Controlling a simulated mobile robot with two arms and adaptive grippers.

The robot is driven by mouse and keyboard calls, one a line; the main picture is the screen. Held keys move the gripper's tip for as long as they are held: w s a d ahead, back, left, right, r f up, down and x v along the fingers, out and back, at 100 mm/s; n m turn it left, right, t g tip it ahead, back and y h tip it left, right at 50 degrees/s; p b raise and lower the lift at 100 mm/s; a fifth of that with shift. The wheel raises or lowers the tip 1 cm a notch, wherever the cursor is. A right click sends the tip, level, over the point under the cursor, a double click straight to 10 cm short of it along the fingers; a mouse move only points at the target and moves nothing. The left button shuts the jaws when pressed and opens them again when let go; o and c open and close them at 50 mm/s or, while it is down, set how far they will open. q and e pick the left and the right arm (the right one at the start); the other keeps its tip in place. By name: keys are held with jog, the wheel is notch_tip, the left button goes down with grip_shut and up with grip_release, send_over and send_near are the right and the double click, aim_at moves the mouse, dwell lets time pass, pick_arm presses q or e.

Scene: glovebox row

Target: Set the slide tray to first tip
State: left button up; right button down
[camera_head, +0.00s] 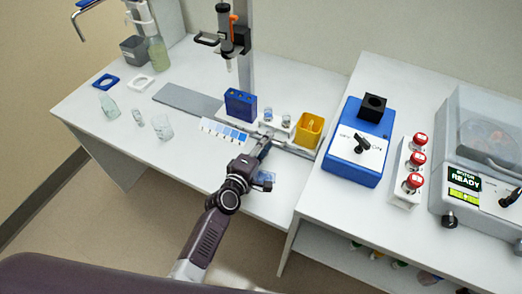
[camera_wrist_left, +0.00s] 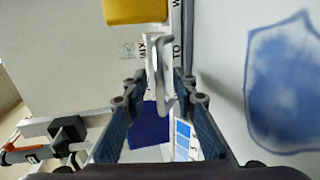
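The slide tray (camera_head: 291,143) lies on a grey rail on the left bench. It carries a blue tip box (camera_head: 240,105), small vials (camera_head: 268,117) and a yellow bin (camera_head: 309,130). Its pale handle (camera_wrist_left: 160,72) shows in the left wrist view. My left gripper (camera_head: 264,146) is at the tray's front side; in the left wrist view its fingers (camera_wrist_left: 160,90) are apart on either side of the handle, with narrow gaps visible. The pipette (camera_head: 227,38) hangs on a stand above and behind the tray. My right gripper is not in view.
A card with blue shades (camera_head: 224,131) lies left of my gripper. Clear cups (camera_head: 161,127) stand farther left. Bare grey rail (camera_head: 187,100) extends left of the blue box. A blue switch box (camera_head: 357,143) stands close to the rail's right end.

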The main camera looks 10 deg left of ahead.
pick_arm(q)
jog(key=v, duration=1.1)
jog(key=shift+s, duration=0.4)
